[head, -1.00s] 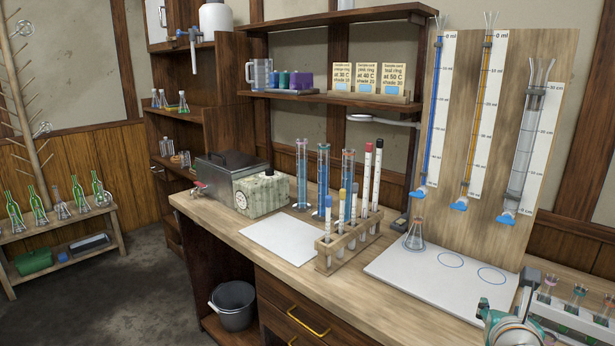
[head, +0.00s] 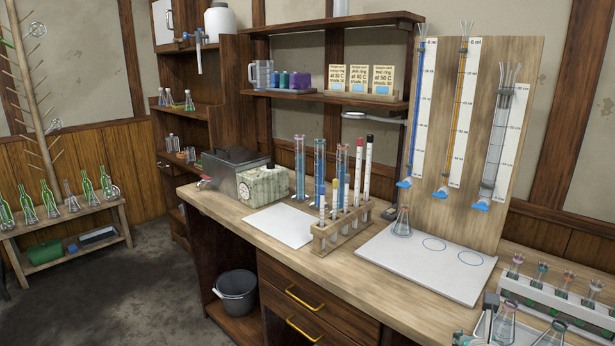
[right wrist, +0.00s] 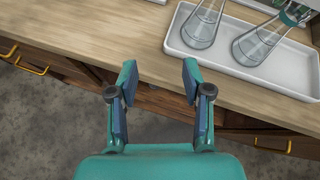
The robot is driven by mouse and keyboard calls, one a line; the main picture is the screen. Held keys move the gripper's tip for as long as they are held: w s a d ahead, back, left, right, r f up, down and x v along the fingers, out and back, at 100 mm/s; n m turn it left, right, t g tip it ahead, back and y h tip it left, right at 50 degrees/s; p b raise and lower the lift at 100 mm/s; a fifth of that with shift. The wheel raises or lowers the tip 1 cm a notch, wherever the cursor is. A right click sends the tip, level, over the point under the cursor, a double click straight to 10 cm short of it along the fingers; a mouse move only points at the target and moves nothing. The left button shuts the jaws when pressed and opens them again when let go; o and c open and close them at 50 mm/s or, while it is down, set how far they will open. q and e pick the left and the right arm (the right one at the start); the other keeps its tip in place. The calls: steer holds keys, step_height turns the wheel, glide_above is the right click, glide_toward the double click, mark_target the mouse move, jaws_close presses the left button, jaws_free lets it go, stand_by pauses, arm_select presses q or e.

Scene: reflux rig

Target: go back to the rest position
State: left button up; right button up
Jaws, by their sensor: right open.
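My right gripper (right wrist: 159,82) shows in the right wrist view, open and empty. Its fingertips are apart, in front of the bench's front edge, with a strip of wooden bench top (right wrist: 100,38) beyond them. My left gripper shows in neither view.
A white tray (right wrist: 222,62) with conical flasks (right wrist: 205,25) lies ahead and right of the right gripper. The bench also holds a white board (head: 400,262) with a flask (head: 402,222), a test-tube rack (head: 341,232) and a white sheet (head: 277,226). Floor (right wrist: 50,125) shows below.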

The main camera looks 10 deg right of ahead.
steer(key=s+a+f+n+g+y+p, duration=0.25)
steer(key=a+f+n, duration=0.45)
steer(key=f, duration=0.4)
steer(key=s+a+f+n+g+y+p, duration=0.1)
steer(key=s+a+f+n+y, duration=0.15)
steer(key=a+f+n, duration=0.6)
steer(key=s+a+f+n+g+y, duration=0.2)
steer(key=s+a+f+n, duration=0.3)
steer(key=n, duration=0.7)
steer(key=s+a+f+n+g+y, duration=0.3)
steer(key=s+a+f+n, duration=0.2)
steer(key=s+n, duration=0.3)
steer(key=a+n, duration=0.1)
steer(key=n, duration=0.3)
steer(key=shift+s+f+y, duration=0.3)
steer(key=shift+y, duration=0.1)
